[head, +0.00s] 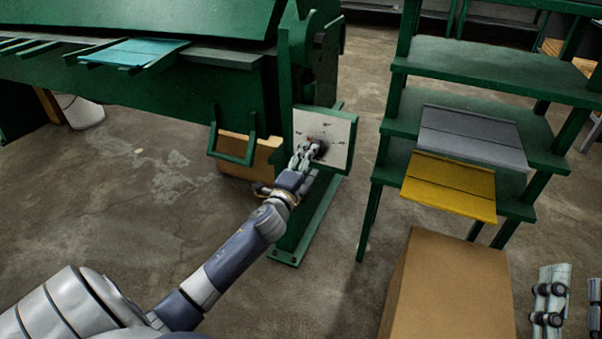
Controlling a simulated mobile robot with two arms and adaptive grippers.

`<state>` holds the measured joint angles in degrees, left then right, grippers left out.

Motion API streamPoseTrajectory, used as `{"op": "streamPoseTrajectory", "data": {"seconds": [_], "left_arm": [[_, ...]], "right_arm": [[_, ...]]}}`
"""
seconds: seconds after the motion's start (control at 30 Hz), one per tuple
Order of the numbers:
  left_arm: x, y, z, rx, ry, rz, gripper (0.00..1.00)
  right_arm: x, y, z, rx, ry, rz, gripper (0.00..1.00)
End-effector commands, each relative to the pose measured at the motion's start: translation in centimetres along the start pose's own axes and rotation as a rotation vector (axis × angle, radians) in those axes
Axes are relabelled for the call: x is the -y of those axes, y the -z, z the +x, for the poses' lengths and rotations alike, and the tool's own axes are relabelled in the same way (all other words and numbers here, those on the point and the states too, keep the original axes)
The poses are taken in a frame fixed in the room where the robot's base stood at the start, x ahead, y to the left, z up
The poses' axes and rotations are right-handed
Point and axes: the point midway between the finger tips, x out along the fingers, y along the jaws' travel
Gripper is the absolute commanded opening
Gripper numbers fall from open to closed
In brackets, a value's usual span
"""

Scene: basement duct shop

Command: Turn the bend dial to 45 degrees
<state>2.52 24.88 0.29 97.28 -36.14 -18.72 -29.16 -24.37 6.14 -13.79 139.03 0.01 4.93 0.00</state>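The bend dial (323,143) is a small dark knob on a pale square plate (342,133) at the end of the green bending machine. Faint dark marks show around it on the plate. My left gripper (312,152) reaches up to the plate, its fingers at the dial and covering much of it. I cannot tell whether the fingers are closed on the knob or only beside it. The dial's pointer and angle cannot be read. Pale jointed parts at the lower right edge look like my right gripper (552,298), cut off by the frame and away from the machine.
The green machine (190,85) fills the upper left, with a teal sheet (135,51) on it. A green shelf rack (485,68) at right holds grey (472,136) and yellow (450,186) panels. A cardboard box (450,290) stands in front.

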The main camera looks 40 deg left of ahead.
Motion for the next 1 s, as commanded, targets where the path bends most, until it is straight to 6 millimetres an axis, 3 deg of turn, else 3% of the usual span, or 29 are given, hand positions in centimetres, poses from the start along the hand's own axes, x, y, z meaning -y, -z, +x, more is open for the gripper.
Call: {"op": "streamPoseTrajectory", "data": {"seconds": [0.2,0.37,1.0], "left_arm": [[-0.1,0.0,-3.5,0.0,-0.003,-0.002,0.6],[-0.1,0.0,-4.8,0.0,-0.002,-0.001,0.6],[0.0,0.0,-5.2,0.001,-0.001,-0.001,0.6]], "right_arm": [[0.0,0.0,0.0,0.001,0.0,0.001,0.4],[0.0,0.0,0.0,0.001,-0.001,0.001,0.4],[0.0,-0.1,0.0,0.001,0.0,0.001,0.4]]}}
